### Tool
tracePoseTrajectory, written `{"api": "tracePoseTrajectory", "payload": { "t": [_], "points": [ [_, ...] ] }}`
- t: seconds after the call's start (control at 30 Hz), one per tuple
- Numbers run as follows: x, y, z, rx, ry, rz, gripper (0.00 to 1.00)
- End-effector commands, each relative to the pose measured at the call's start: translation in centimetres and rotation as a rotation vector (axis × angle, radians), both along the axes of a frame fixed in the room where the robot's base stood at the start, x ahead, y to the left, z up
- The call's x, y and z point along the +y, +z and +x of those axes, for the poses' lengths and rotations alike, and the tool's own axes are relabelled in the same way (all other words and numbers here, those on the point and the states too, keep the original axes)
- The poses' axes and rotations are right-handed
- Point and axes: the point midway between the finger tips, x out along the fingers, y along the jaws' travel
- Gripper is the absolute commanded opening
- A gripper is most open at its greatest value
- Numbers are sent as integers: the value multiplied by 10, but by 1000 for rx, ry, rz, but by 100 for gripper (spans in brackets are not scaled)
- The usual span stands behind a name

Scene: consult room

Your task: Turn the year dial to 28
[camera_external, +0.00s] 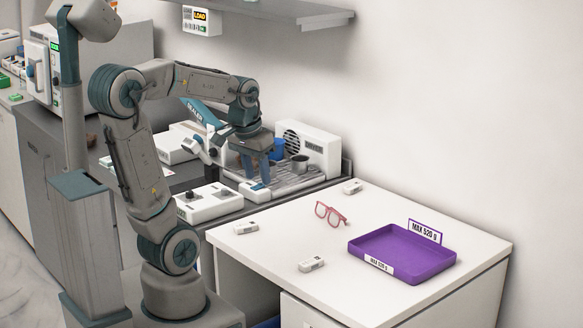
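A white control box (209,203) with dark knobs on top sits at the near edge of the grey bench. Its markings are too small to read, so I cannot tell whether one knob is the year dial or what number it shows. My gripper (257,180) points down over the bench to the right of this box. Its two blue fingers look apart with nothing visible between them. A small white block (254,190) lies just below the fingertips; I cannot tell whether they touch it.
The white desk (390,205) holds pink glasses (330,214), a purple tray (434,262) and several small white blocks (311,265). A shelf (290,19) overhangs the bench.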

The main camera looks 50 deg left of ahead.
Motion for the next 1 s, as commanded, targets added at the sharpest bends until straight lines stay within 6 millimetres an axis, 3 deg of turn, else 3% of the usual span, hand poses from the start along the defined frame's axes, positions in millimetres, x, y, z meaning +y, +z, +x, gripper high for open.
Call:
{"api": "tracePoseTrajectory", "payload": {
  "t": [0.1,0.3,0.5,0.6,0.8,1.0],
  "points": [
    [43,4,34,44,94,-12,39],
    [124,6,75,110,238,-25,39],
    [209,-4,97,177,366,-30,39],
    [242,-10,100,202,411,-30,39],
    [272,-16,100,228,451,-29,39],
    [274,-33,100,233,454,-31,39]
  ]
}}
